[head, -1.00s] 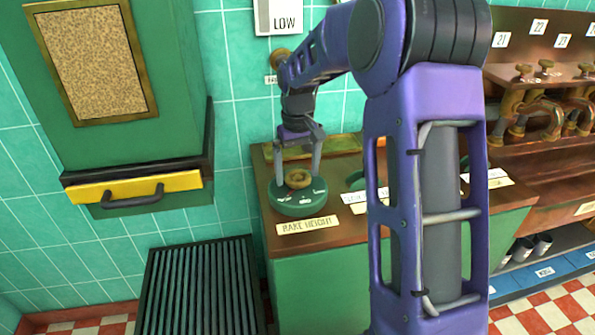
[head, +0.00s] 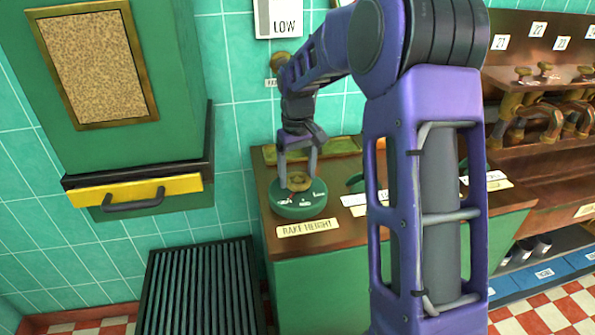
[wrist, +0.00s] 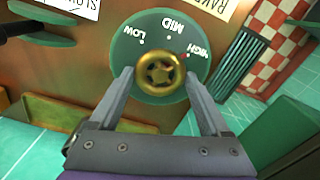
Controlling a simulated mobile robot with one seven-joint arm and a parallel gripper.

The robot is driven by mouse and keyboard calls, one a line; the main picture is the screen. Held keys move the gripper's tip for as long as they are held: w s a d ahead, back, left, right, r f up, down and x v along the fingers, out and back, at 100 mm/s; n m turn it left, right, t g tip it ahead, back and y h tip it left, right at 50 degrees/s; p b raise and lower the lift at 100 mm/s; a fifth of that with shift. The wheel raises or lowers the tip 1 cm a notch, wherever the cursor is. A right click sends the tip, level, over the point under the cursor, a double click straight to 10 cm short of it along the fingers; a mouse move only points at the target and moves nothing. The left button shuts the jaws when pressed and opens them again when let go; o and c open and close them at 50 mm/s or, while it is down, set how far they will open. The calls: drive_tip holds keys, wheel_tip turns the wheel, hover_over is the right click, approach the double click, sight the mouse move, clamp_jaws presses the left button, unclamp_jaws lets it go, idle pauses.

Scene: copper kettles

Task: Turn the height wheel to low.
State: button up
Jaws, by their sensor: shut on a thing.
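The height wheel is a small round brass handwheel (wrist: 160,72) in the middle of a green dial (wrist: 150,30) marked LOW, MID and HIGH. A small red mark on the dial shows beside HIGH in the wrist view. The wheel (head: 299,182) and dial (head: 299,210) also show in the head view, on the brown counter behind a RAKE HEIGHT label (head: 308,227). My gripper (wrist: 158,75) is shut on the wheel, one finger on each side; it comes down from above in the head view (head: 298,184).
A wall sign (head: 278,18) reads LOW. To the right on the counter is another green control (head: 356,183), partly behind my arm. A green cabinet with a yellow drawer front (head: 135,190) and a dark slatted grate (head: 200,295) are at left. Brass valves (head: 545,70) stand far right.

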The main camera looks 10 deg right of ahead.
sight(297, 178)
drive_tip(key=n+p, duration=0.3)
drive_tip(key=n, duration=0.2)
drive_tip(key=shift+r, duration=0.2)
drive_tip(key=n+p, duration=0.3)
drive_tip(key=n, duration=0.2)
drive_tip(key=shift+n+p, duration=0.3)
drive_tip(key=shift+p, duration=0.05)
drive_tip(key=n+p, duration=0.2)
drive_tip(key=n, duration=0.2)
drive_tip(key=shift+s+a+f, duration=0.1)
drive_tip(key=n, duration=0.4)
drive_tip(key=shift+n, duration=0.4)
drive_tip(key=o, duration=1.2)
drive_tip(key=shift+f, duration=0.1)
wheel_tip(297, 178, up, 18)
drive_tip(key=shift+f, duration=0.25)
